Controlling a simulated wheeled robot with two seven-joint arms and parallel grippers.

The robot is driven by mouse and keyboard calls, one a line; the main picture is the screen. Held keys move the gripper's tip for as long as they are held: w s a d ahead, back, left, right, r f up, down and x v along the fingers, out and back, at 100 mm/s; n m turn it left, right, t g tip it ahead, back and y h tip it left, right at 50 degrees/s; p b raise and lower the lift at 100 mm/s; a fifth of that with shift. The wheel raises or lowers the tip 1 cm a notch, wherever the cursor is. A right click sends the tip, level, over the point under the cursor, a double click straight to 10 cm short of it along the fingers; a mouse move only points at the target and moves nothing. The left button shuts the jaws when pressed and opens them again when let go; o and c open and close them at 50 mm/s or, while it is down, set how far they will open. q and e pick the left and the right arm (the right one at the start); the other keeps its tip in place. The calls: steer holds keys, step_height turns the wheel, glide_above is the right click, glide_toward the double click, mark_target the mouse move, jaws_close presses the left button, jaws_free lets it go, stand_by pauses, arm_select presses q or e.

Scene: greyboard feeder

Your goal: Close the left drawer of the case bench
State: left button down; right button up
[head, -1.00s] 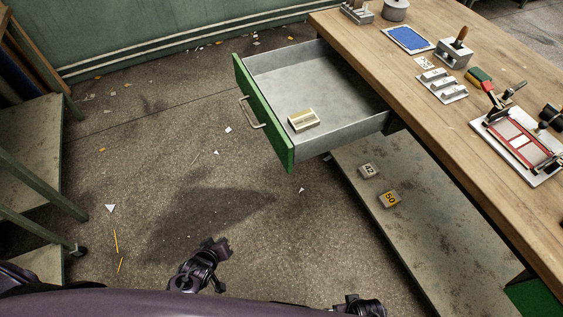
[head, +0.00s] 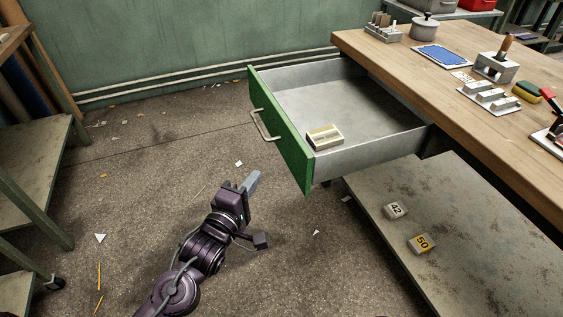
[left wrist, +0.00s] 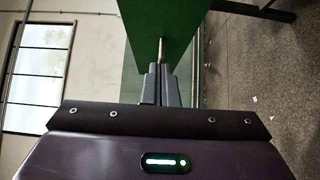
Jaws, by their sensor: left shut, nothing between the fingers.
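The left drawer (head: 345,105) of the bench is pulled well out. Its green front (head: 280,130) has a metal bar handle (head: 264,125). A small cream box (head: 324,138) lies inside near the front. My left gripper (head: 253,182) is shut and empty, below and to the left of the front in the head view, apart from it in that picture. In the left wrist view the shut fingers (left wrist: 160,85) point at the green front (left wrist: 165,25), with the handle (left wrist: 161,50) just beyond the fingertips; I cannot tell whether they touch. My right gripper is not in view.
The wooden bench top (head: 450,95) carries a blue tray (head: 442,56), metal blocks and tools. A lower shelf (head: 385,240) holds two blocks marked 42 and 50. A green-grey rack (head: 40,170) stands at the left. The floor between is open, with scraps.

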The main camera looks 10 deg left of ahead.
arm_select(q)
glide_toward(288, 149)
steer(key=w+a, duration=0.2)
steer(key=w, duration=0.2)
steer(key=w+d, duration=0.1)
steer(key=d+b, duration=0.1)
steer(key=d, duration=0.1)
steer(key=shift+w+f, duration=0.1)
steer(key=shift+w, duration=0.3)
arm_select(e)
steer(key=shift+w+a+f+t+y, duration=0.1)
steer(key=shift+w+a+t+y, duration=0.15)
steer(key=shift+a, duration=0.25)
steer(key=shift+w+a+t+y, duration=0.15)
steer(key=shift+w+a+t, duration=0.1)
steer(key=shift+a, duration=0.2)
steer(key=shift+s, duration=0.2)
